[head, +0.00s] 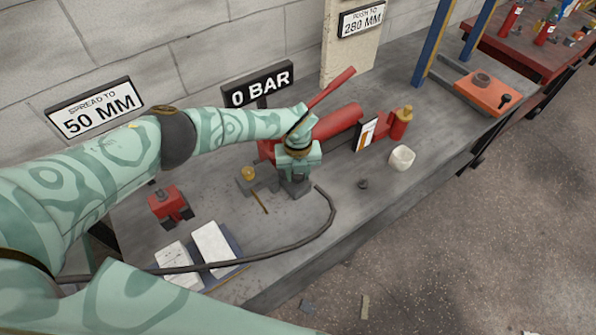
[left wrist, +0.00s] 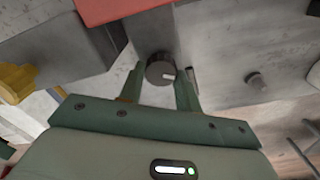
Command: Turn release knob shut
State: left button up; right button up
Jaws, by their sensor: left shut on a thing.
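The release knob (left wrist: 160,70) is a dark round knob with a pale mark, at the end of the grey pump block (left wrist: 150,32). In the left wrist view my left gripper (left wrist: 160,88) has one finger on each side of it and is shut on it. In the head view my left gripper (head: 296,180) points down at the near end of the red hand pump (head: 338,121), and the gripper hides the knob. The pump's red lever (head: 331,87) slants up to the right. My right gripper is not in view.
A black sign (head: 258,86) behind the pump reads 0 BAR. A black hose (head: 322,225) curves across the bench (head: 365,215). A brass fitting (head: 248,173), a red block tool (head: 168,204), papers (head: 212,247) and a white cup (head: 401,158) stand around.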

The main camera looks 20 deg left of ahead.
pick_arm(q)
jog(key=m, duration=0.6)
jog(key=shift+a+m, duration=0.15)
jog(key=shift+m, duration=0.15)
jog(key=m+b, duration=0.1)
jog(key=m, duration=0.5)
jog(key=shift+w, duration=0.1)
dwell(0.3)
jog(key=o, duration=1)
jog(key=shift+c, duration=0.2)
jog(key=shift+r, duration=0.1)
notch_tip(320, 180, up, 16)
jog(key=p, duration=0.4)
